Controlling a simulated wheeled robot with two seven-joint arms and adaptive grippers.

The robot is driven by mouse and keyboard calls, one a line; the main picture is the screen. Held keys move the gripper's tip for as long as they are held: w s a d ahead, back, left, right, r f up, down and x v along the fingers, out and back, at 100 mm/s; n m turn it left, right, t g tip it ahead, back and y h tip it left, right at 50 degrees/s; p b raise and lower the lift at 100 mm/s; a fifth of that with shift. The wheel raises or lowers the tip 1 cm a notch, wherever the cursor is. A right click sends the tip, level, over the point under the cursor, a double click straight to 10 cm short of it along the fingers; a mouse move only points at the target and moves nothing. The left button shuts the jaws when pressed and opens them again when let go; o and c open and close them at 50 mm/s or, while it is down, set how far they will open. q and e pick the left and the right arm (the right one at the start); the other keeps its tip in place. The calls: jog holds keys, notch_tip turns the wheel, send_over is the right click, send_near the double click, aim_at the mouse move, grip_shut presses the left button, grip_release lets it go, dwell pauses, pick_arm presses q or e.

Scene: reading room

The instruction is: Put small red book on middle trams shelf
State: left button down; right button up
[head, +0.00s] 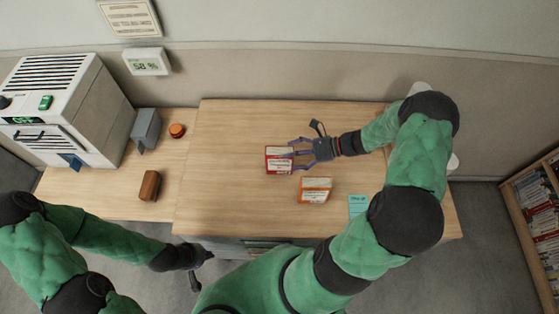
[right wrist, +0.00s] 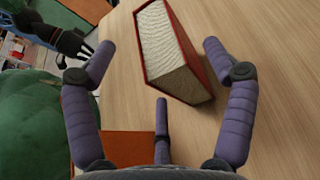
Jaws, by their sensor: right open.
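The small red book (head: 279,166) stands on the wooden desk, its red spine with a white label facing me. In the right wrist view the red book (right wrist: 172,50) shows its pale page edges and red cover ahead of and between the fingers. My right gripper (head: 294,155) is open at the book's right side, with nothing clamped. My left gripper (head: 197,272) hangs low in front of the desk; its fingers are too dark to read. A bookcase (head: 513,200) with several rows of books stands at the far right; I cannot make out which shelf is for trams.
An orange book (head: 315,190) stands just nearer and right of the red one. A cyan note (head: 357,206) lies at the desk's (head: 235,140) front right. A white machine (head: 65,105), grey holder (head: 146,128) and brown items sit left.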

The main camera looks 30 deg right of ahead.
aim_at(280, 158)
jog(key=x, duration=0.2)
jog(key=b+x, duration=0.1)
jog(key=x, duration=0.2)
jog(key=shift+f, duration=0.3)
jog(key=c, duration=1.6)
jog(key=shift+r, duration=0.15)
